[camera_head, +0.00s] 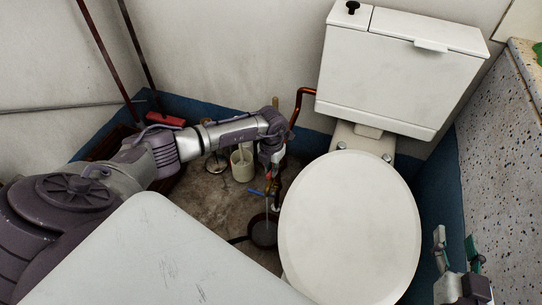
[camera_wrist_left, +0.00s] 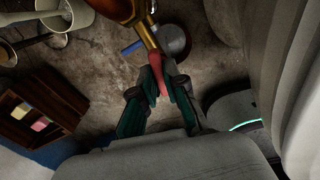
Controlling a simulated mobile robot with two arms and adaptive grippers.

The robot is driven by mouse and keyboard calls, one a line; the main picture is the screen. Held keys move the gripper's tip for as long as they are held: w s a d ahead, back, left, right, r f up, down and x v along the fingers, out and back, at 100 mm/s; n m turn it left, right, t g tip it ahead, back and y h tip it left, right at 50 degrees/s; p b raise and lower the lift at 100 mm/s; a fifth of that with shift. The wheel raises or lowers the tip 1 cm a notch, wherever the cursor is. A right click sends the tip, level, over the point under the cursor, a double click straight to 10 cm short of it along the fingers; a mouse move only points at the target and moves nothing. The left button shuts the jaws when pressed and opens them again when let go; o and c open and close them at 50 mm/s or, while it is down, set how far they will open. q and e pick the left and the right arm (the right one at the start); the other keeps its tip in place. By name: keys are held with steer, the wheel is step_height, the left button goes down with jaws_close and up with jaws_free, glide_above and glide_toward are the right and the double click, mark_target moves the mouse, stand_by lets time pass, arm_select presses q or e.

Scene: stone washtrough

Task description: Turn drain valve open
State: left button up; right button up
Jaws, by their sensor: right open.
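A brass valve body (camera_wrist_left: 148,38) with a red lever (camera_wrist_left: 157,72) is in the left wrist view, and a blue lever (camera_wrist_left: 132,48) shows beside it. In the head view the blue lever (camera_head: 257,192) is low by the copper pipe, left of the toilet. My left gripper (camera_wrist_left: 158,82) has its two fingertips on either side of the red lever and looks closed on it. In the head view my left gripper (camera_head: 271,165) points down there, its fingertips hard to make out. My right gripper (camera_head: 458,248) is open and empty at the lower right.
The toilet (camera_head: 350,230) stands close on the right of the valve. A dark round bowl (camera_head: 263,230) lies on the floor below it. A cream container (camera_head: 242,165) stands to the left. A wooden crate (camera_wrist_left: 40,110) stands further off. A speckled stone wall (camera_head: 505,160) is at the right.

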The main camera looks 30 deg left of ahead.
arm_select(q)
steer(key=o, duration=0.4)
step_height(320, 180, up, 12)
stand_by(0.5)
steer(key=shift+a, duration=0.1)
